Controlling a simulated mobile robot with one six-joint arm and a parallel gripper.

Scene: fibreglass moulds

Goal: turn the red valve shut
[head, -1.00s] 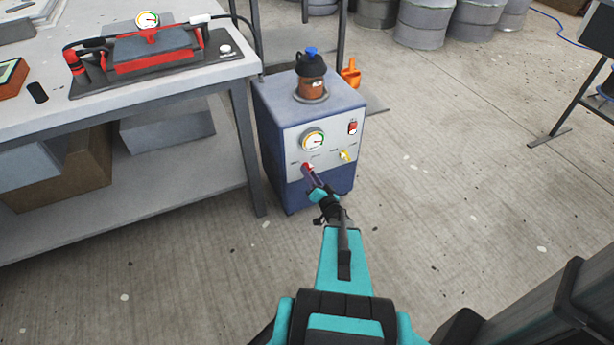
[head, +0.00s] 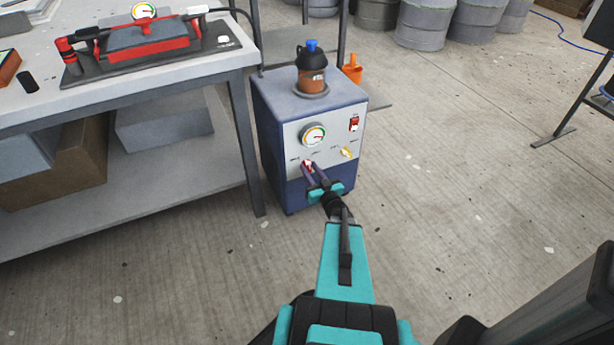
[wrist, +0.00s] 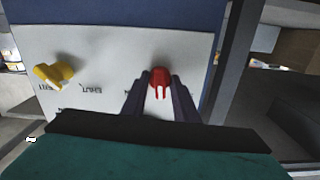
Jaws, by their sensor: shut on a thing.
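The red valve (head: 307,163) is a small handle low on the left of the white front panel (head: 292,148) of a blue cabinet (head: 320,190). My gripper (head: 311,171) reaches its fingers to the valve from the front. In the wrist view the valve (wrist: 160,82) sits between the two dark fingertips of my gripper (wrist: 159,85), and the jaws are shut on it. The fingers hide part of the valve, and I cannot read its exact setting. A yellow valve (head: 346,152) is to the right on the same panel; it also shows in the wrist view (wrist: 53,73).
A round gauge (head: 313,135) and a red switch (head: 354,124) are above the valves. A pot with a blue cap (head: 311,72) stands on the cabinet. The workbench (head: 150,98) and its leg are close on the left.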

